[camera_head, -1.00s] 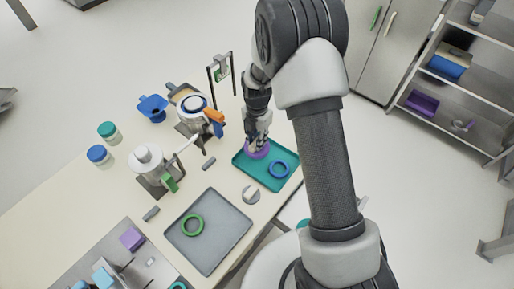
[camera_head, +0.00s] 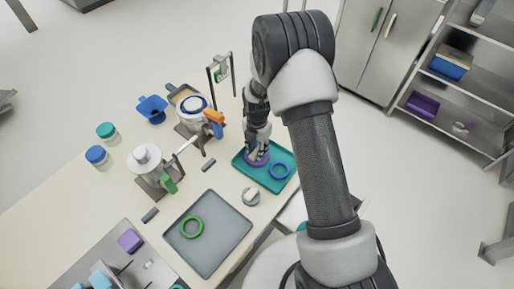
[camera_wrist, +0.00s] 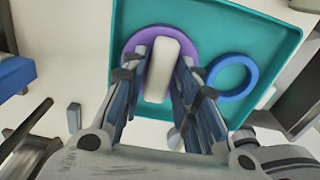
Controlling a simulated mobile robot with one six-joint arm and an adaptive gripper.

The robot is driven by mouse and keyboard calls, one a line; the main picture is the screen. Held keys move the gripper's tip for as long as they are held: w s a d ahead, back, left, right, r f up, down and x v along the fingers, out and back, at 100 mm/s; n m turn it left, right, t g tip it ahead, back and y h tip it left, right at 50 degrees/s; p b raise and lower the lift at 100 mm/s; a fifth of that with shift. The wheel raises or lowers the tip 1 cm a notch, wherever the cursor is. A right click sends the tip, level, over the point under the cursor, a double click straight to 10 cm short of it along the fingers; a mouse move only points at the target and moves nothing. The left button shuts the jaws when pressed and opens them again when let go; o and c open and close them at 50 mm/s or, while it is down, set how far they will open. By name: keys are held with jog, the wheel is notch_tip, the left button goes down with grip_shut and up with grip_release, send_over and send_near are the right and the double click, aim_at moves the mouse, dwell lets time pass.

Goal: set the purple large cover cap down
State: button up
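The purple large cover cap (camera_head: 258,160) is a purple disc in the teal tray's area. In the wrist view the purple cap (camera_wrist: 197,45) shows a pale raised bar across its middle. My gripper (camera_head: 257,150) points down over it. In the wrist view my gripper's fingers (camera_wrist: 163,70) lie on both sides of the bar and appear closed on it. The cap is over the left part of the teal tray (camera_head: 278,150), level or nearly so. It looks down at the tray floor, but contact is hidden.
A blue ring (camera_head: 280,170) lies in the same tray, close to the cap's right. A grey tray (camera_head: 222,245) with a green ring (camera_head: 191,227) is in front. A small round grey part (camera_head: 251,196) lies between the trays.

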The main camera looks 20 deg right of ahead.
jog(key=shift+o, duration=1.1)
notch_tip(320, 180, up, 20)
jog(key=s+m+p, duration=0.2)
jog(key=m, duration=0.2)
jog(key=s+r+m+t, duration=0.2)
jog(key=s+r+m, duration=0.55)
jog(key=r, duration=0.35)
jog(key=s+r+m+t, duration=0.1)
jog(key=s+r+m, duration=0.2)
jog(key=s+m, duration=0.4)
jog(key=s+r+m+t, duration=0.1)
jog(key=s+r+m, duration=0.2)
jog(key=s+m, duration=0.4)
jog(key=s, duration=0.4)
jog(key=shift+s+t, duration=0.15)
jog(key=shift+t, duration=0.15)
